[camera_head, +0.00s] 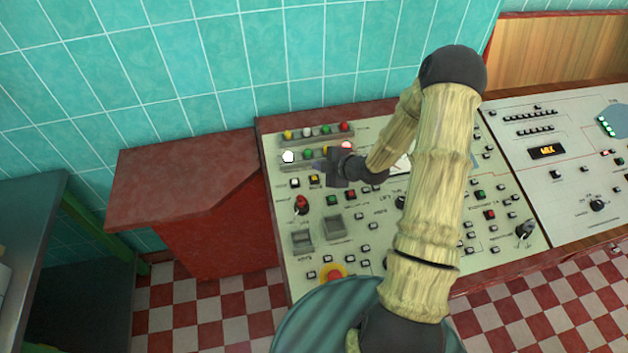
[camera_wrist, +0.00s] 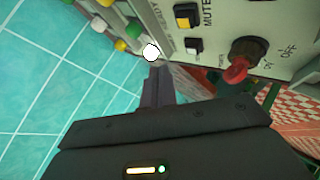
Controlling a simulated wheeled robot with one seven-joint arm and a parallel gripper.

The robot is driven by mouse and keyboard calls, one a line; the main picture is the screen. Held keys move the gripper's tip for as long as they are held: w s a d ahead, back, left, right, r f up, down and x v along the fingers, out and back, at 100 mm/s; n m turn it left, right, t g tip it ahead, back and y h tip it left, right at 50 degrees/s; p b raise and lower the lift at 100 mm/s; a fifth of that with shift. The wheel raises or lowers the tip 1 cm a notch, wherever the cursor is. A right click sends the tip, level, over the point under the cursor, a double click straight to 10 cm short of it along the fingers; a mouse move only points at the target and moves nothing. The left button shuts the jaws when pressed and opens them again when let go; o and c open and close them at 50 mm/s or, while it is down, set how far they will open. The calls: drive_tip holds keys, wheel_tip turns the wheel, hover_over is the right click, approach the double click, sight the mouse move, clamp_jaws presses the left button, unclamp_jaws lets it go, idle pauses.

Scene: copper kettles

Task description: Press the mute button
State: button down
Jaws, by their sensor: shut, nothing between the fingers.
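The word MUTE (camera_wrist: 208,12) is printed on the panel beside a square yellow button (camera_wrist: 187,16) at the top of the wrist view. In the head view this yellow button (camera_head: 313,178) sits just below my gripper (camera_head: 318,166). My gripper's fingers (camera_wrist: 158,70) are shut and empty. In the wrist view the fingertips are close to a lit round white lamp (camera_wrist: 151,52), apart from the yellow button; I cannot tell if they touch anything. The lamp also shows in the head view (camera_head: 288,157).
A square white button (camera_wrist: 194,45) is beside the yellow one, and a red-tipped knob (camera_wrist: 237,70) stands up nearby. Coloured lamps (camera_head: 308,132) line the panel's upper left. A red emergency button (camera_head: 334,274) is at the front. A red cabinet (camera_head: 180,180) stands left.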

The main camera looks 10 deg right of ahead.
drive_tip(key=shift+w+f+b, duration=0.25)
drive_tip(key=shift+f+b, duration=0.55)
drive_tip(key=shift+f, duration=0.45)
drive_tip(key=shift+w+f+b, duration=0.25)
drive_tip(key=shift+f+b, duration=0.55)
drive_tip(key=shift+f, duration=0.4)
drive_tip(key=shift+w+f+b, duration=0.1)
drive_tip(key=shift+f+b, duration=0.3)
drive_tip(key=shift+b, duration=0.1)
drive_tip(key=shift+f+b, duration=0.3)
drive_tip(key=shift+b, duration=0.05)
idle(0.6)
drive_tip(key=shift+r, duration=0.15)
drive_tip(key=shift+r+p, duration=0.3)
drive_tip(key=shift+r, duration=0.3)
drive_tip(key=r+p, duration=0.1)
drive_tip(key=r, duration=0.1)
drive_tip(key=s+r+p, duration=0.1)
drive_tip(key=r, duration=0.2)
drive_tip(key=shift+s+p, duration=0.15)
drive_tip(key=shift+p, duration=0.25)
